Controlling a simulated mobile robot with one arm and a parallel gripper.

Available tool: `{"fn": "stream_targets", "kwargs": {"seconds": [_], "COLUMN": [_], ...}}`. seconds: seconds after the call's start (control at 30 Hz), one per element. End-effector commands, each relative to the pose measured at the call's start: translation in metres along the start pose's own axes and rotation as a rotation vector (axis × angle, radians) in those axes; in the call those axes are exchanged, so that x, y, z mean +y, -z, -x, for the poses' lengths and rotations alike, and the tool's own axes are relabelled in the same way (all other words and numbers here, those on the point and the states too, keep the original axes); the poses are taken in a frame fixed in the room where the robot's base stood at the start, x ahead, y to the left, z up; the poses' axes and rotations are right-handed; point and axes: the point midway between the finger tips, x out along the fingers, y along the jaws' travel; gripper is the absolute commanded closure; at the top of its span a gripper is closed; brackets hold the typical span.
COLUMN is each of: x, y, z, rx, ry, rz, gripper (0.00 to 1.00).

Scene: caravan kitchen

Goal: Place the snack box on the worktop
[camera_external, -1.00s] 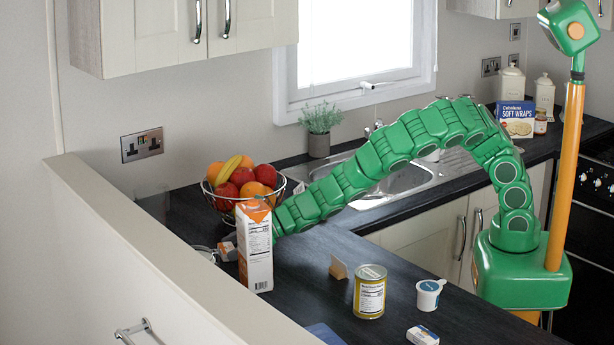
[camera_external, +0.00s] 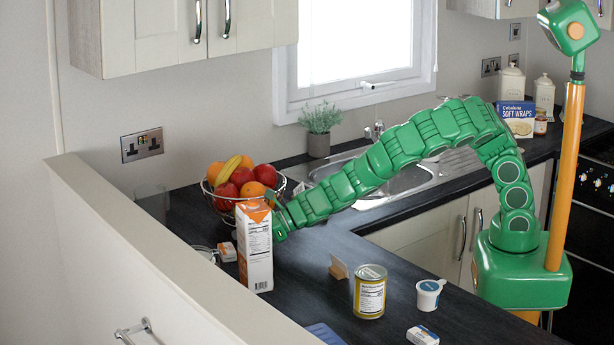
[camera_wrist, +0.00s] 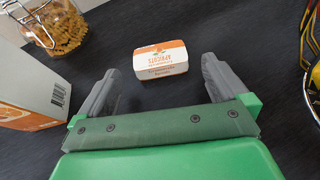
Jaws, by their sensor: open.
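In the wrist view the snack box (camera_wrist: 160,60) lies flat, label up, around the level of my fingertips. My gripper (camera_wrist: 160,68) is open, with a finger on each side of the box and a clear gap to both.
The tall orange and white carton (camera_external: 255,250) stands close beside my gripper. A fruit basket (camera_external: 240,185) is behind it. A glass jar of pasta (camera_wrist: 60,28) is near the box. A can (camera_external: 370,292), white tub (camera_external: 429,294) and small box (camera_external: 422,336) stand to the right.

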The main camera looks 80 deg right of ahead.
Motion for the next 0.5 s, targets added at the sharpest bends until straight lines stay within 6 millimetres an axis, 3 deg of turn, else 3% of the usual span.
{"fn": "stream_targets", "kwargs": {"seconds": [0.5], "x": [0.000], "y": [-0.001], "z": [0.061], "rx": [0.000], "ry": [0.001], "rz": [0.003], "gripper": [0.00]}}
